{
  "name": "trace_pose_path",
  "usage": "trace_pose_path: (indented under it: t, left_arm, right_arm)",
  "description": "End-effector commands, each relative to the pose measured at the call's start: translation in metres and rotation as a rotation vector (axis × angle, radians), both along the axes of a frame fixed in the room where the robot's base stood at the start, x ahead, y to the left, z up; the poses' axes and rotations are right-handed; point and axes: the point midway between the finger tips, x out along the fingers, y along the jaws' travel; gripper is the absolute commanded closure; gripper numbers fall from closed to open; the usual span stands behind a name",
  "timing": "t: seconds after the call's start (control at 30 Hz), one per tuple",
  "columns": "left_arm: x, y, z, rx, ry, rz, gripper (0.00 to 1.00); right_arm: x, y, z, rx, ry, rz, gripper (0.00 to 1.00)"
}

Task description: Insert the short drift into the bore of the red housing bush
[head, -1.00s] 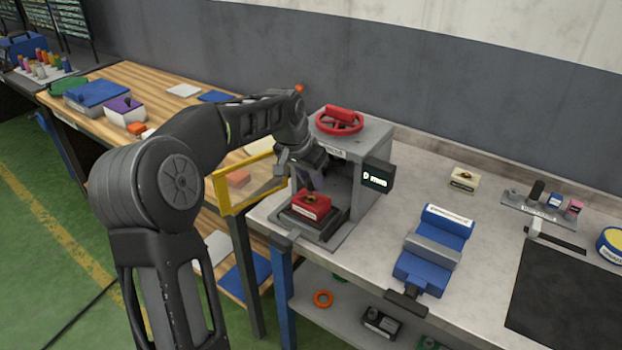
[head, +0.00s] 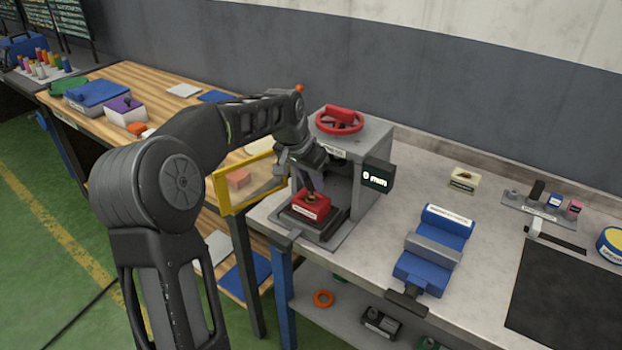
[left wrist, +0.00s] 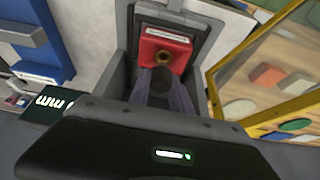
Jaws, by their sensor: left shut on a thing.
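The red housing (head: 311,206) sits on the dark base plate of a grey press (head: 380,150). In the left wrist view the red housing (left wrist: 165,48) shows a brass-coloured bush (left wrist: 163,59) in its top face. My left gripper (head: 313,188) is inside the press opening, just above the housing. In the left wrist view its two fingers (left wrist: 162,75) are close together and point at the bush. The drift is hidden between or below the fingers, so I cannot tell whether its tip is in the bore. My right gripper is not in view.
A yellow-framed guard (head: 222,190) stands open left of the press. A red handwheel (head: 340,121) is on top, and a display box (head: 377,175) reads 0 mm at its right. A blue vise (head: 434,250) stands further right, with clear bench between.

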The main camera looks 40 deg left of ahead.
Motion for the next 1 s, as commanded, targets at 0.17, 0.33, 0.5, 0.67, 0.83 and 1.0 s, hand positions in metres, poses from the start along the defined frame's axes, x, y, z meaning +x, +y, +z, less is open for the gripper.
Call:
trace_pose_path:
  t: [0.17,0.33,0.5,0.67,0.83,1.0]
  left_arm:
    - [0.0,0.0,0.0,0.0,-0.001,-0.001,1.0]
    - [0.0,0.0,0.0,0.0,-0.001,0.0,1.0]
    - [0.0,0.0,-0.004,0.0,-0.001,-0.001,1.0]
    - [0.0,0.0,-0.008,0.0,-0.001,-0.001,1.0]
    - [0.0,0.0,-0.012,0.0,-0.001,-0.001,1.0]
    - [0.0,0.0,-0.017,0.0,-0.001,-0.001,1.0]
  right_arm:
    - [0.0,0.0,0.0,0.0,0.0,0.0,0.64]
    - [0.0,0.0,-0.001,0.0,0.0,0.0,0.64]
    - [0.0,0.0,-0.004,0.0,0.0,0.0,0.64]
    - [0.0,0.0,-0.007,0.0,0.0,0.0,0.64]
    - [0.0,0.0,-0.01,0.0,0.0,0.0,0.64]
    - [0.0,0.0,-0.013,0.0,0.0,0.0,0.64]
